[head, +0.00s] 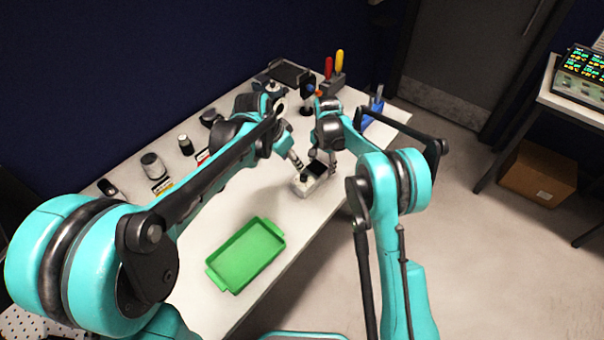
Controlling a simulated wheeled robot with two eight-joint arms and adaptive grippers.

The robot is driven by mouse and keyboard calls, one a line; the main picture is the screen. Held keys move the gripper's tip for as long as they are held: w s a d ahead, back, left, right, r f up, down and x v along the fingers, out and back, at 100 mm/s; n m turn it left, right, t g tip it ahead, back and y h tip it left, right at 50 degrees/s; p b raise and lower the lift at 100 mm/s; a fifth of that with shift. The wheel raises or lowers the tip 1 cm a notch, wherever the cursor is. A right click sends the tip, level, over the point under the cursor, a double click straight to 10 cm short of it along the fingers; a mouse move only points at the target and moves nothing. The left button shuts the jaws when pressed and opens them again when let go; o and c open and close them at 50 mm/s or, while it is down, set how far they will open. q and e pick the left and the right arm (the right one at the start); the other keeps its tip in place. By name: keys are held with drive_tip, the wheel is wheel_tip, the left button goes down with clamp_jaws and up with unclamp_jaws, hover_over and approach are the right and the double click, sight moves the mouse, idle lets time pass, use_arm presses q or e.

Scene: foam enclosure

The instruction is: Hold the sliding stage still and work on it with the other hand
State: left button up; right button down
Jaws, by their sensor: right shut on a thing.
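The sliding stage (305,187) is a small block with a pale base and a dark top, near the right edge of the white table. My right gripper (331,164) reaches down at its far right side and is shut on the stage. My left gripper (298,165) points down at the stage's left side, very close to it. The picture is too small to tell whether the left fingers touch the stage or how far apart they are. Both grippers partly cover the stage's far side.
A green tray (247,256) lies empty on the near table. Jars (153,165) and small dark items line the back left edge. A tool holder with red and yellow handles (334,78) and a blue item (374,108) stand at the far end.

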sight(304, 176)
use_arm(q)
drive_tip(key=x, duration=1.1)
drive_tip(key=shift+f, duration=0.35)
clamp_jaws()
